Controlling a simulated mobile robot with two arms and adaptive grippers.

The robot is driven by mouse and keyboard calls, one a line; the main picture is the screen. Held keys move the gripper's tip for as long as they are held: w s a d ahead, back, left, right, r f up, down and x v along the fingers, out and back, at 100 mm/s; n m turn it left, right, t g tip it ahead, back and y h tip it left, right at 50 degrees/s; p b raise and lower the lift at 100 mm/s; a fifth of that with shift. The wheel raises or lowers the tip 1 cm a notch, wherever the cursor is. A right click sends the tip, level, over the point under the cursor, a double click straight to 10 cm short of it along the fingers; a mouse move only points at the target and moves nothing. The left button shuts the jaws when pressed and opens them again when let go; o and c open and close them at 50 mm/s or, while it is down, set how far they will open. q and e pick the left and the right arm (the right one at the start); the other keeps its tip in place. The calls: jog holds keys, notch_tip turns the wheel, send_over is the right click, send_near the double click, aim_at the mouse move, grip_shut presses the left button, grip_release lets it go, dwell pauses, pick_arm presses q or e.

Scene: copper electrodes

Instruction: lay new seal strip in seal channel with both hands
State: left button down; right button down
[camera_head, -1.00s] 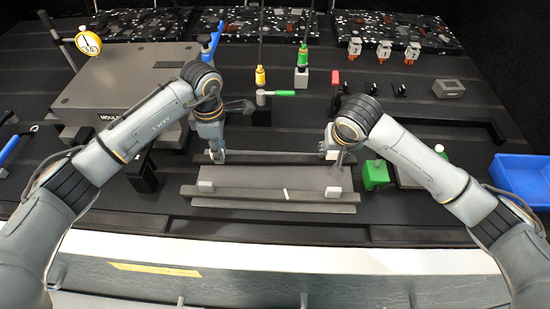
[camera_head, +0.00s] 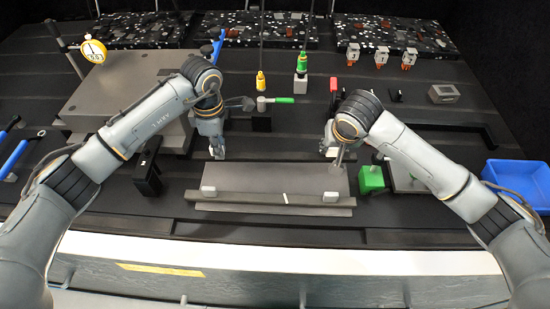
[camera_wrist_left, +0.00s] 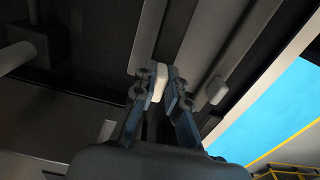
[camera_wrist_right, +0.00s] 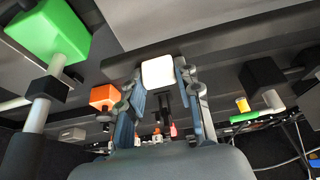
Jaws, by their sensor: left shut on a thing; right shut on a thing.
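My left gripper (camera_head: 218,154) is shut on a white end block (camera_wrist_left: 158,82), which I take for one end of the seal strip. My right gripper (camera_head: 328,150) is shut on a similar white block (camera_wrist_right: 158,72). Both grippers are at the far edge of a flat grey plate (camera_head: 262,178), one near each far corner. The strip between them is dark and hard to make out in the head view; I cannot tell whether it lies in the channel. A dark bar (camera_head: 250,199) with white blocks (camera_head: 208,191) (camera_head: 331,197) runs along the plate's near side.
A green block (camera_head: 370,180) stands close to my right gripper, with a blue bin (camera_head: 520,178) farther right. A big grey block (camera_head: 130,85) is at the left. The table's near strip is clear.

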pick_arm(q)
jog(key=shift+r+p, duration=0.3)
jog(key=shift+r, duration=0.35)
pick_arm(e)
jog(key=shift+r, duration=0.6)
